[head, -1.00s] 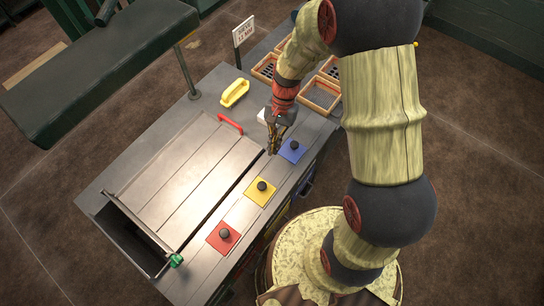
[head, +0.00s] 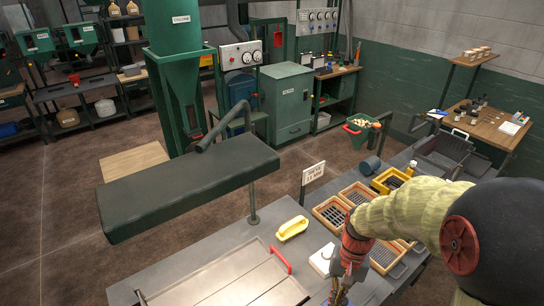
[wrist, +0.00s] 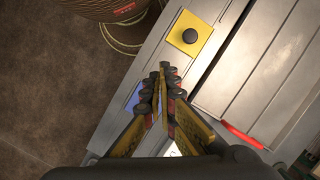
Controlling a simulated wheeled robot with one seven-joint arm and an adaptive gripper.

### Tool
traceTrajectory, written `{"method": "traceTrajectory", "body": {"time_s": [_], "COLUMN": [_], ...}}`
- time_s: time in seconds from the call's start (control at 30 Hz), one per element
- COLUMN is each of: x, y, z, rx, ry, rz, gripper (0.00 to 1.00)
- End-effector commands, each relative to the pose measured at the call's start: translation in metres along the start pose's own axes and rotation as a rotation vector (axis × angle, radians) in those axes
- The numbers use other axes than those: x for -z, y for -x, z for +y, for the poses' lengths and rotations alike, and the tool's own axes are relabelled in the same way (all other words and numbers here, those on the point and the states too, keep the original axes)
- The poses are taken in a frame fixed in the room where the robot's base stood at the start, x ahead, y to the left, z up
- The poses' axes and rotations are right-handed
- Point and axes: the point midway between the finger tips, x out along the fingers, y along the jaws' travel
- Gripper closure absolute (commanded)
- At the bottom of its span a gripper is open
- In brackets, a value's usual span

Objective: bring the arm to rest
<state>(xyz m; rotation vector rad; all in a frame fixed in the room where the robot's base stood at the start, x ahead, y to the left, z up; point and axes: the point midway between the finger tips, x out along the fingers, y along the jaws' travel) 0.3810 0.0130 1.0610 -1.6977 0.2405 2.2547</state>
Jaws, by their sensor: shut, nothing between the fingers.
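My gripper (head: 338,293) shows at the bottom of the head view, above the grey bench, with its fingertips cut off by the lower edge. In the wrist view my gripper (wrist: 162,80) is shut and empty, with its yellow and black fingers together. Below it lies a blue plate (wrist: 133,98), partly hidden by the fingers. A yellow plate (wrist: 190,33) with a black knob lies just beyond the fingertips. My arm reaches in from the right of the head view.
The grey bench (head: 225,255) holds a panel with a red handle (head: 280,260), a yellow handle (head: 292,228) and wooden-framed sieves (head: 331,213). A sign (head: 313,173) stands behind them. A dark padded beam (head: 190,185) overhangs the bench at left. Open floor (head: 60,230) lies left.

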Motion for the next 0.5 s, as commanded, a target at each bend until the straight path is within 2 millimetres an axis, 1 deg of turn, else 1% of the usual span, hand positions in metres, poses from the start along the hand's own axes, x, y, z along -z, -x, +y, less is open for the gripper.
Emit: {"method": "traceTrajectory", "body": {"time_s": [0.17,0.3,0.5], "x": [-0.021,-0.042,-0.073], "y": [0.033,0.058,0.085], "z": [0.009,0.018,0.029], "rx": [-0.014,-0.029,-0.046], "ry": [0.123,0.214,0.305], "rz": [0.131,0.255,0.440], "gripper": [1.00,1.00,1.00]}}
